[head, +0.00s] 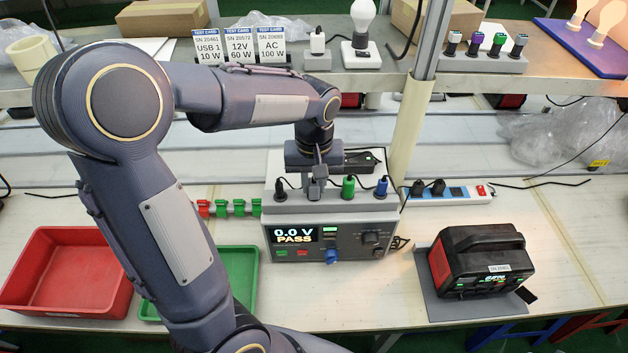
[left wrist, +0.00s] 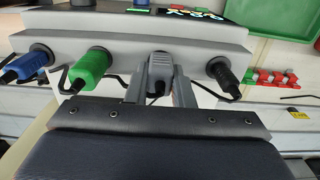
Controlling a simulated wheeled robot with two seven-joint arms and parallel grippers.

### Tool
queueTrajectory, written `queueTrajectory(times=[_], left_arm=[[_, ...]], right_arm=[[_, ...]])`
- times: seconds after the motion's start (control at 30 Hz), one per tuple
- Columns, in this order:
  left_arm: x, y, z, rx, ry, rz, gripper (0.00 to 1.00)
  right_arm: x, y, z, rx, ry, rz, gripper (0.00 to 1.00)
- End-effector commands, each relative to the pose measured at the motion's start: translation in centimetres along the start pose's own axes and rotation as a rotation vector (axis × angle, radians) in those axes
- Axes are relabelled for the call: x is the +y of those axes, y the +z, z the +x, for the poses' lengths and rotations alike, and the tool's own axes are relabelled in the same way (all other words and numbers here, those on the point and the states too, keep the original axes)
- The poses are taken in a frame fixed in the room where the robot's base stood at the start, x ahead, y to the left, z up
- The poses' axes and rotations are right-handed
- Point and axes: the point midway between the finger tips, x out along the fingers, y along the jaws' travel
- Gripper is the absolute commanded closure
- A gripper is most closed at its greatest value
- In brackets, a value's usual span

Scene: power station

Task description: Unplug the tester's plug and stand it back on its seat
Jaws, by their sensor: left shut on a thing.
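The tester (head: 330,238) stands mid-bench, its display reading "0.0 V PASS". A grey rail (head: 335,206) along its top carries a black plug (head: 280,190), a green plug (head: 348,187) and a blue plug (head: 381,187). My left gripper (head: 316,187) is above this rail, between the black and green plugs. In the left wrist view its fingers are shut on a grey plug (left wrist: 158,73), whose end is at the rail; I cannot tell if it touches. The black (left wrist: 221,72) and green (left wrist: 92,66) plugs are either side. The power station (head: 480,258) sits on a grey mat at right. My right gripper is not in view.
A red tray (head: 68,232) and a green tray (head: 252,270) lie at left. Red and green clips (head: 222,208) stand left of the tester. A post (head: 409,125) and power strip (head: 455,195) are right of it. The bench front is clear.

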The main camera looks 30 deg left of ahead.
Motion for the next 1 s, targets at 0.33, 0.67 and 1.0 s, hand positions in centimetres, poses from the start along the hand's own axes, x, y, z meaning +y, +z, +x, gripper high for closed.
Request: queueTrajectory(times=[0.33, 0.67, 1.0], left_arm=[[0.02, -0.06, -0.04, 0.001, 0.001, 0.000, 1.00], [0.02, -0.05, 0.06, 0.001, 0.000, 0.000, 1.00], [0.01, -0.05, 0.15, 0.001, 0.000, 0.000, 0.53]], right_arm=[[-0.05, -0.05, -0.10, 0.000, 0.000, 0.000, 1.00], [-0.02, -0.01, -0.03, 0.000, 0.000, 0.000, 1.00], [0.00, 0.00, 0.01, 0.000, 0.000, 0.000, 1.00]])
